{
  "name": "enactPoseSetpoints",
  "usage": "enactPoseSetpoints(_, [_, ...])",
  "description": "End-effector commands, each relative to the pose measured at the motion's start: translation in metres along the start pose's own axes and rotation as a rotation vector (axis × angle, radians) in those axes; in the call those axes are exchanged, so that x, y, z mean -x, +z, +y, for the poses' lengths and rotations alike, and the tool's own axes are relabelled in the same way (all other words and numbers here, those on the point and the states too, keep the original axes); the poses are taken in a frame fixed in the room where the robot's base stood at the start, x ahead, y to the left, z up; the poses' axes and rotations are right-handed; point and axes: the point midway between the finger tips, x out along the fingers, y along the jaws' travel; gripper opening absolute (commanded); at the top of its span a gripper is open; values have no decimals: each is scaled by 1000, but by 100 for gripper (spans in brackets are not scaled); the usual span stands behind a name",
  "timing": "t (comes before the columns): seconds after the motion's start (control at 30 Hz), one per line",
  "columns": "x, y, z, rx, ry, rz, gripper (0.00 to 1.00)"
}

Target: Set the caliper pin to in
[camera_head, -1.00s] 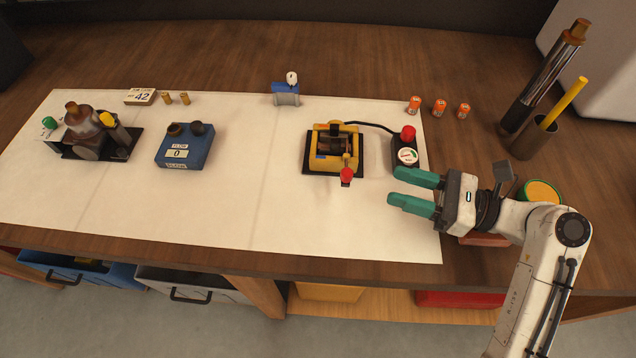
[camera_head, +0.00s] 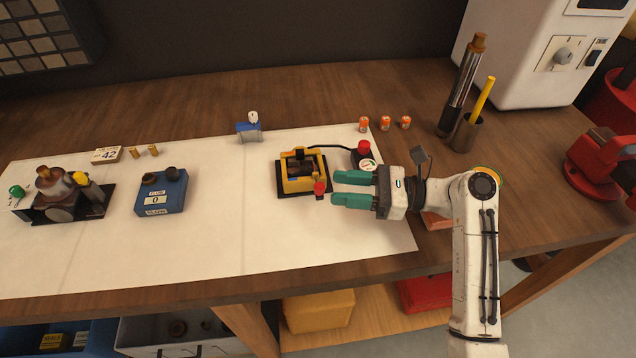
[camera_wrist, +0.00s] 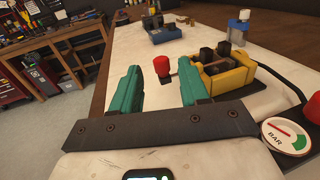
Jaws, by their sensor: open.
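The yellow caliper (camera_head: 291,186) sits on a black base plate on the white mat, right of the middle in the head view. Its pin ends in a red knob (camera_head: 320,187) that stands out from the caliper's front right side. In the wrist view the red knob (camera_wrist: 162,65) appears between the fingers, and a short rod runs from it toward the yellow body (camera_wrist: 232,79). My gripper (camera_head: 336,188) is open and empty, with its green fingertips just right of the knob. I cannot tell whether the fingertips reach around it.
A gauge box (camera_head: 367,165) with a red button stands close behind my gripper, joined by a black cable. A blue box (camera_head: 160,196) and a pump-like unit (camera_head: 60,205) stand to the left. The mat (camera_head: 250,240) in front of the caliper is clear.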

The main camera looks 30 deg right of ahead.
Motion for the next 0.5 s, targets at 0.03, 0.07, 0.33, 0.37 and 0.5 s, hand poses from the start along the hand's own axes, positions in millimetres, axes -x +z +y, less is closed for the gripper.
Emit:
enactPoseSetpoints(0.03, [-10, 1, 1, -1, 3, 1, 45])
enactPoseSetpoints(0.07, [-15, 1, 0, -1, 3, 1, 45])
enactPoseSetpoints(0.33, [-47, 0, 0, 0, 1, 1, 45])
enactPoseSetpoints(0.37, [-49, 0, 0, 0, 1, 0, 45])
enactPoseSetpoints(0.5, [-53, 0, 0, 0, -1, 0, 45])
